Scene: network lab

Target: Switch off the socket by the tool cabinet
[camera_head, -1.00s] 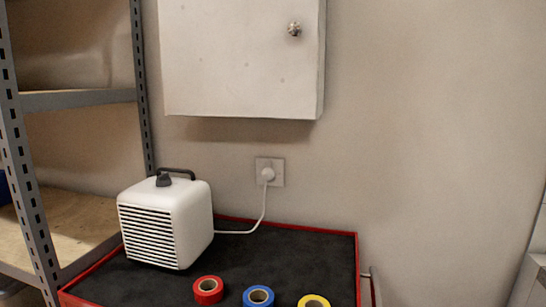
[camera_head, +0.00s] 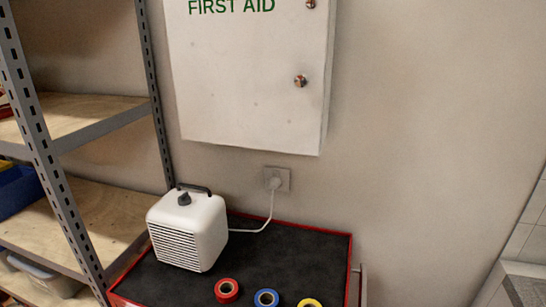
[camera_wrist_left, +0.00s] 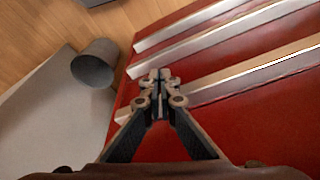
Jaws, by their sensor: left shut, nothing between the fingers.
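The wall socket (camera_head: 284,176) is a pale plate on the wall below the first aid cabinet. A white plug (camera_head: 275,183) sits in it, and its cord runs down to a white heater (camera_head: 188,228). The socket's switch is too small to make out. The red tool cabinet (camera_head: 343,270) with a black top stands below the socket. In the left wrist view, my left gripper (camera_wrist_left: 158,76) is shut and empty, in front of the tool cabinet's red drawer fronts (camera_wrist_left: 240,120). No gripper shows in the head view.
Red (camera_head: 227,290), blue (camera_head: 266,298) and yellow (camera_head: 309,303) tape rolls lie on the cabinet top. A metal shelf rack (camera_head: 75,215) stands at the left. The first aid cabinet (camera_head: 255,90) hangs above the socket. A grey bin (camera_wrist_left: 95,63) stands on the floor.

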